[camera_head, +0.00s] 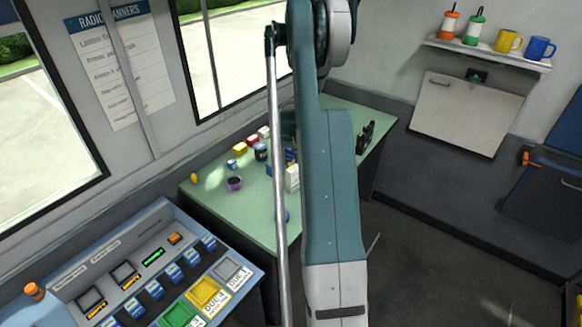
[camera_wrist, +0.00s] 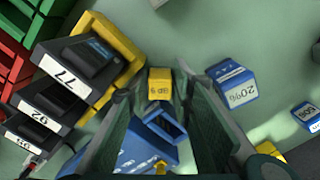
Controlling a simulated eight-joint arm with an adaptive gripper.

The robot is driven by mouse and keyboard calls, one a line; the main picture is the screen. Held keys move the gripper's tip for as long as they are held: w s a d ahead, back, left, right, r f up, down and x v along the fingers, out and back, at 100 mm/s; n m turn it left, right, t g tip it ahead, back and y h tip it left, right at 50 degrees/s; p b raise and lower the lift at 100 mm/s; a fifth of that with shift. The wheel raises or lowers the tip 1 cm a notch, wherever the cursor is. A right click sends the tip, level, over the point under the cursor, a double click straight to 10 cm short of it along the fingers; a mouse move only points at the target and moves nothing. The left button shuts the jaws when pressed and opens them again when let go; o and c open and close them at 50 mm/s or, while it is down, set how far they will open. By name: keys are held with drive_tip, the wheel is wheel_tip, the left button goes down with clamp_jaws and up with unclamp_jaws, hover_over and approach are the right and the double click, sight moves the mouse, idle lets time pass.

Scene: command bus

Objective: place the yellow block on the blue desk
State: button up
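A small yellow block (camera_wrist: 159,84) with dark lettering shows in the wrist view, between the two dark fingers of my gripper (camera_wrist: 155,90). The fingers are spread, with gaps visible on both sides of the block, and I see no grip on it. A blue hollow box-like thing (camera_wrist: 140,147) lies just below the block in that picture, partly hidden by the fingers. In the head view, a blue-edged console desk (camera_head: 252,276) stands at the lower left. My arm hides the gripper there, and I cannot pick out the same block.
The green table (camera_head: 213,206) carries several small items. In the wrist view, numbered dark units (camera_wrist: 82,62) with a yellow part stand left, near red bins (camera_wrist: 14,50). A blue-and-white block (camera_wrist: 232,84) lies right. Bare green surface shows around the top.

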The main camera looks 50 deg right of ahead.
sight(291, 164)
drive_tip(key=shift+r, duration=0.15)
wheel_tip(291, 164, up, 12)
drive_tip(key=p, duration=0.1)
idle(0.5)
idle(0.5)
